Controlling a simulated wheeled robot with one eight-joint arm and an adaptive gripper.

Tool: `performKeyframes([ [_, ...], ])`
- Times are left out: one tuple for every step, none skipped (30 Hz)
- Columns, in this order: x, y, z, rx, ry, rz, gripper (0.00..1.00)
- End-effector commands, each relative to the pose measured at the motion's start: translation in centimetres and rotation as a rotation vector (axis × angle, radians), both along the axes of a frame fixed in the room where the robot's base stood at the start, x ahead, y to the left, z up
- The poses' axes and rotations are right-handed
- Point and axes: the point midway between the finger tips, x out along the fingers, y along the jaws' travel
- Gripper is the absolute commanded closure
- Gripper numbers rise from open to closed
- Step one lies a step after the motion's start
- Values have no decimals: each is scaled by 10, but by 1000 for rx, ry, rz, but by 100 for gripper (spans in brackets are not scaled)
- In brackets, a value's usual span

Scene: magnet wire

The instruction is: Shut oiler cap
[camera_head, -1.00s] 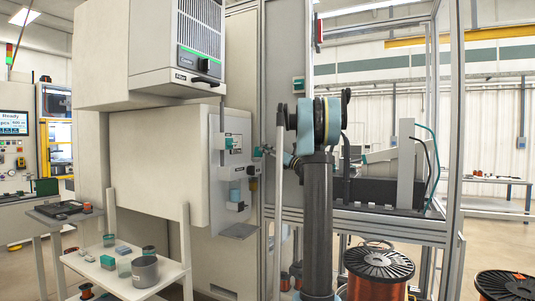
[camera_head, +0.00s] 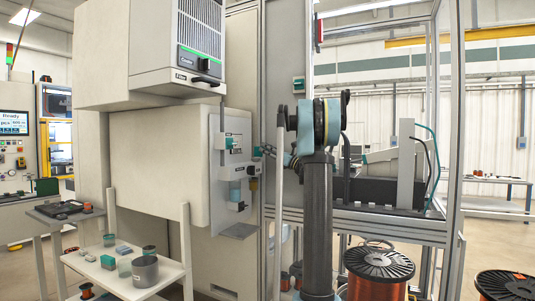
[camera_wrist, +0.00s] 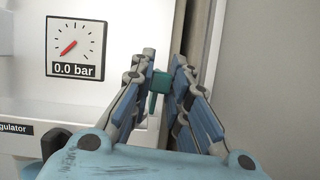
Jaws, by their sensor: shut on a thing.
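My gripper (camera_wrist: 163,75) is shut on a small teal cap (camera_wrist: 161,83) in the wrist view, with a finger on each side of it. A thin teal strip hangs below the cap. I take it to be the oiler cap; whether it is seated cannot be told. In the head view my gripper (camera_head: 262,151) reaches left to the air unit on the machine's side. An amber bowl (camera_head: 253,184), likely the oiler's, hangs below and slightly left of it. A blue bowl (camera_head: 235,191) is further left.
A gauge (camera_wrist: 76,47) reading 0.0 bar is left of my gripper. A grey panel (camera_wrist: 268,70) stands close on its right. A white shelf (camera_head: 110,277) with pots is at lower left. Copper wire spools (camera_head: 378,264) stand at lower right.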

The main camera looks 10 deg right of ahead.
Motion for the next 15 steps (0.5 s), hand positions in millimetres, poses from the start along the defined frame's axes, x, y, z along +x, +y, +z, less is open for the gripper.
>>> performKeyframes([
  [-1, 0, 0, -21, -27, 0, 100],
  [-2, 1, 0, -31, -42, 0, 100],
  [-2, 1, 0, -43, -58, -1, 100],
  [-3, 2, 0, -51, -69, -1, 100],
  [-3, 2, 0, -57, -79, 0, 100],
  [-4, 2, 0, -63, -87, 0, 100],
  [-4, 3, 0, -66, -91, 0, 100],
  [-4, 3, 0, -68, -94, 0, 100],
  [-4, 3, 0, -69, -95, 0, 100],
  [-4, 3, 0, -69, -95, 0, 100],
  [-4, 3, 0, -69, -94, -1, 100],
  [-4, 3, 0, -69, -94, -1, 100],
  [-4, 3, 0, -69, -94, -1, 100],
  [-4, 3, 0, -68, -94, 0, 100],
  [-4, 3, 0, -68, -94, 0, 100],
])
